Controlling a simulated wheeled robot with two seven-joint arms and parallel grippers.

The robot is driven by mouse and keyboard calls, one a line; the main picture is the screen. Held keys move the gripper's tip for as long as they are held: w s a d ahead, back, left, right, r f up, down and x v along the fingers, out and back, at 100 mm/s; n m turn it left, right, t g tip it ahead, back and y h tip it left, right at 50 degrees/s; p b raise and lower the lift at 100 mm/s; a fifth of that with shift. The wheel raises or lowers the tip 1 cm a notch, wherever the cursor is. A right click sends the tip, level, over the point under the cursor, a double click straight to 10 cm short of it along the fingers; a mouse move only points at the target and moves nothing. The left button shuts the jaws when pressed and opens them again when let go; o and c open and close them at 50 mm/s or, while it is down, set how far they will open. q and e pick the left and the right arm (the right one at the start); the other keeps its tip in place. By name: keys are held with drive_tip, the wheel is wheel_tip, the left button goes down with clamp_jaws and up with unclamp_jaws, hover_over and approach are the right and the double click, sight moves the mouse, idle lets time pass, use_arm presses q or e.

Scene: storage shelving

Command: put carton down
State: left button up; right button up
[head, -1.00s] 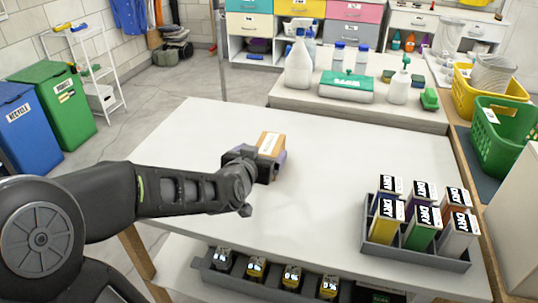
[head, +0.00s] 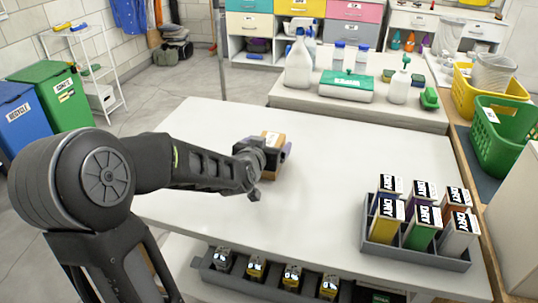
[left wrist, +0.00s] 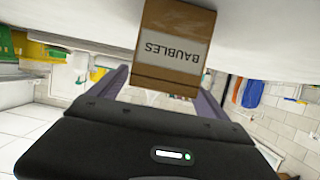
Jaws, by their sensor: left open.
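The carton is a small brown box (head: 272,139) with a white label, standing on the white table (head: 330,190) left of its middle. In the left wrist view the carton (left wrist: 172,50) shows its label reading BAUBLES, upside down in the picture. My left gripper (head: 278,158) is at the carton's near side and hides its lower part in the head view. In the left wrist view its two fingers stand apart on either side of the carton, with a gap visible at each side. My right gripper is not in view.
A grey divided tray (head: 415,255) with several DRY boxes stands at the table's right. A raised shelf (head: 360,107) at the back bears bottles and a green-and-white box. A lower bin (head: 240,282) holds several small packs. The table's middle is clear.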

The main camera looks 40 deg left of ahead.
use_arm(q)
drive_tip(key=shift+w+a+f, duration=0.15)
drive_tip(key=shift+w, duration=0.25)
drive_tip(key=shift+c, duration=0.5)
clamp_jaws()
idle(0.6)
drive_tip(key=shift+r, duration=0.2)
wheel_tip(320, 180, up, 10)
drive_tip(key=p, duration=0.3)
drive_tip(key=shift+f, duration=0.1)
idle(0.4)
